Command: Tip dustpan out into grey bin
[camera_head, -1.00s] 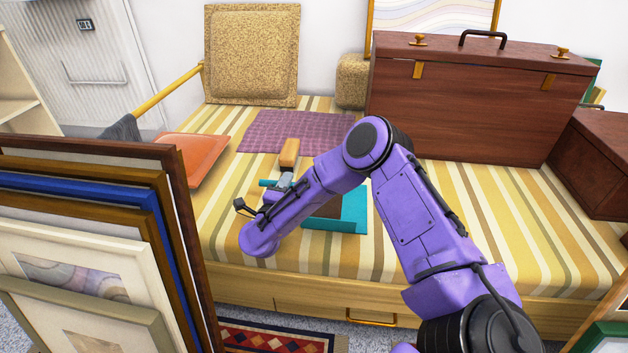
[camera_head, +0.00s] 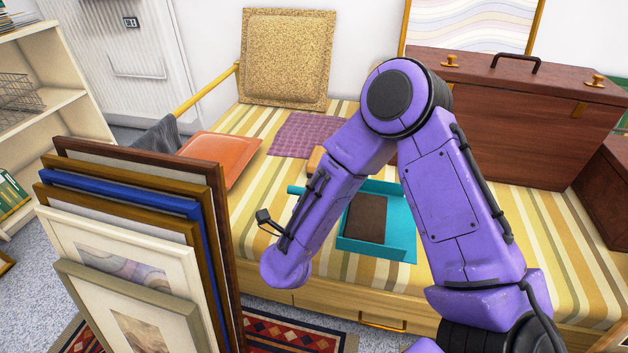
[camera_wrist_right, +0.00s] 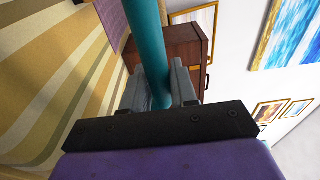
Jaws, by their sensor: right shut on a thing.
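The teal dustpan (camera_head: 400,250) is over the front part of the striped bed in the head view. A flat brown rectangular thing (camera_head: 367,218) lies in its pan. The dustpan's handle end (camera_head: 296,190) sticks out left of my right forearm. My right gripper (camera_wrist_right: 158,88) is shut on the teal handle (camera_wrist_right: 146,40) in the right wrist view; in the head view my arm hides it. I cannot tell whether the dustpan clears the bed. My left gripper is not in view. No grey bin shows.
Several framed prints (camera_head: 150,225) lean upright at the left front. An orange cushion (camera_head: 222,158), a purple cloth (camera_head: 300,137) and a big brown case (camera_head: 510,125) lie on the striped bed (camera_head: 560,250). Shelves (camera_head: 75,110) stand at the far left.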

